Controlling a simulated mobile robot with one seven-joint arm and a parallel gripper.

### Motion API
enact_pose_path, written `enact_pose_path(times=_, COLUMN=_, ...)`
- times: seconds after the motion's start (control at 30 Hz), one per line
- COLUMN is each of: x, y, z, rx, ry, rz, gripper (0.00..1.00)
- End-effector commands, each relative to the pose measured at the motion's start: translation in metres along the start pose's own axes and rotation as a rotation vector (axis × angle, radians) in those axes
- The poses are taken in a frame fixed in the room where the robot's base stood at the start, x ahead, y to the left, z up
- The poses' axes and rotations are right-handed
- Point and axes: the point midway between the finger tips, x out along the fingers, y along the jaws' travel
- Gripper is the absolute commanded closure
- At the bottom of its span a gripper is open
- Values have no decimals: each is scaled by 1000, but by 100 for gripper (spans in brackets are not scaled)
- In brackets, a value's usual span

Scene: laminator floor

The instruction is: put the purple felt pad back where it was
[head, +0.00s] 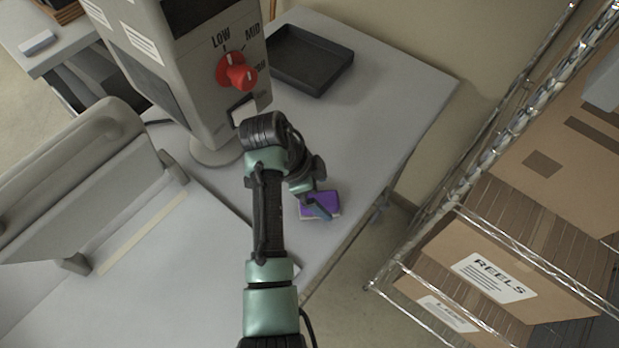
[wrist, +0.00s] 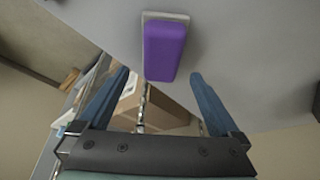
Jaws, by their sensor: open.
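The purple felt pad (head: 321,204) lies on the grey table near its right front edge, with a pale layer showing along its side. My gripper (head: 318,207) is over the pad in the head view and partly covers it. In the wrist view the purple felt pad (wrist: 165,48) lies ahead of my gripper (wrist: 158,85), roughly in line with the gap between the two blue fingers. The fingers are spread apart with nothing between them. The pad appears to rest on the table, not in the jaws.
A machine with a red dial (head: 236,72) stands behind my arm. A black tray (head: 310,60) sits at the table's back. A grey hinged device (head: 90,180) is at left. A wire shelf with cardboard boxes (head: 500,270) stands at right, across a floor gap. The table right of the machine is mostly clear.

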Motion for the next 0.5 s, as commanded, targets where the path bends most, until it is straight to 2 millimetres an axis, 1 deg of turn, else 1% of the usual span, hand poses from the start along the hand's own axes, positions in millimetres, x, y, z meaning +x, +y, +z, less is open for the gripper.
enact_pose_path(times=0.1, x=-25, y=-2, z=2, rx=2, ry=1, rz=-9, gripper=1)
enact_pose_path(times=0.27, x=-59, y=-2, z=2, rx=1, ry=-1, rz=-7, gripper=1)
enact_pose_path(times=0.33, x=-76, y=0, z=-1, rx=-1, ry=0, rz=-3, gripper=1)
enact_pose_path(times=0.4, x=-82, y=0, z=-1, rx=-2, ry=-1, rz=-2, gripper=1)
enact_pose_path(times=0.5, x=-87, y=0, z=0, rx=-2, ry=0, rz=-1, gripper=1)
